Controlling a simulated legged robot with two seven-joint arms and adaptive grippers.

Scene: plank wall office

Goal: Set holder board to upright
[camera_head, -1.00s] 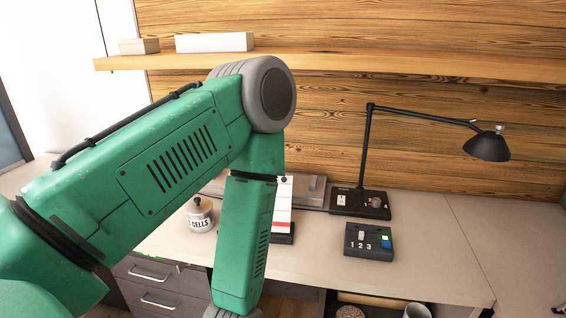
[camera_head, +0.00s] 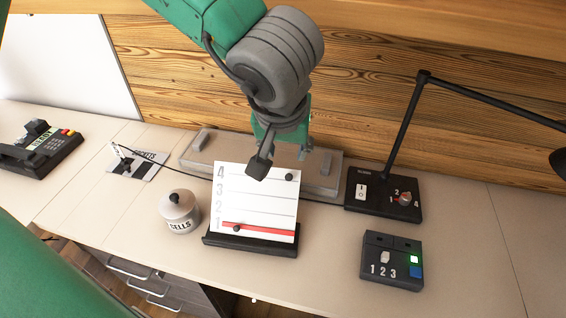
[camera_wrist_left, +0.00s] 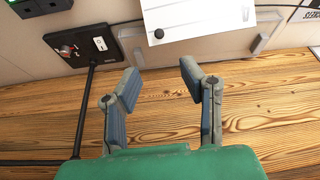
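The holder board (camera_head: 258,207) is a white panel with numbers 1 to 4 down its left side, thin lines, a red strip low down and two dark knobs. It stands in a black base (camera_head: 250,243) on the desk and seems to lean back; the exact angle is hard to tell. My left gripper (camera_head: 282,163) hangs at its top edge, one finger overlapping that edge in the head view. In the left wrist view the gripper (camera_wrist_left: 161,74) is open and empty, with the board (camera_wrist_left: 195,18) beyond its fingertips. Contact cannot be told. My right gripper is not in view.
A "CELLS" jar (camera_head: 179,212) stands left of the board. A lamp with a switch base (camera_head: 383,197) and a 1-2-3 switch box (camera_head: 392,262) stand to the right. A grey bar-like fixture (camera_head: 327,172) lies behind. A telephone (camera_head: 40,147) sits far left.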

